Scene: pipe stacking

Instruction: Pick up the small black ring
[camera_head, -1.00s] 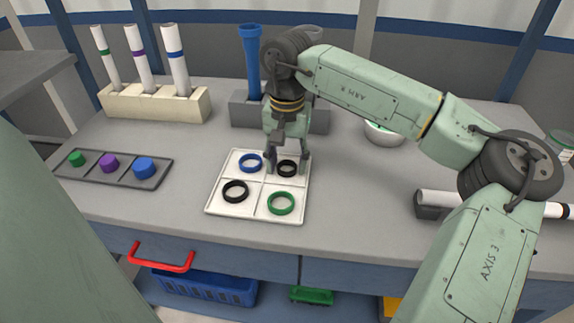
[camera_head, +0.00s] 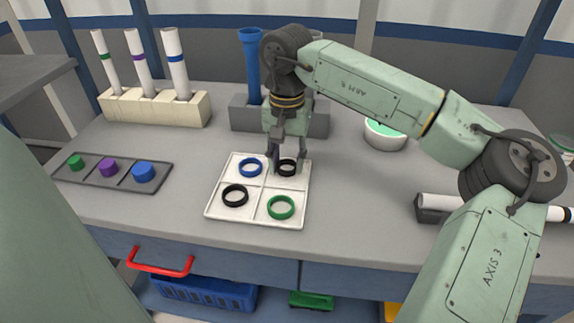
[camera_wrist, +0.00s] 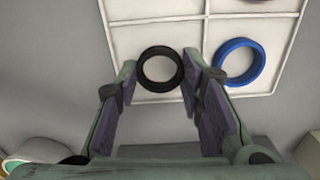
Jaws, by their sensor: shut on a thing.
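The small black ring (camera_head: 287,168) is in the back right compartment of the white divided tray (camera_head: 214,209). My gripper (camera_head: 287,160) points down at it, with its fingers closed in on the ring from both sides. In the wrist view the ring (camera_wrist: 160,51) shows between the two fingertips (camera_wrist: 160,75), level and over the tray. I cannot tell whether it is clear of the tray floor. A larger black ring (camera_head: 235,185) lies front left, a blue ring (camera_head: 250,160) back left and a green ring (camera_head: 281,216) front right.
A grey tray (camera_head: 96,187) with coloured pegs lies left. A cream rack (camera_head: 130,113) with white pipes stands back left. A grey block (camera_head: 244,122) with a blue tube is behind my gripper. A bowl (camera_head: 385,141) and a lying pipe (camera_head: 439,198) are right.

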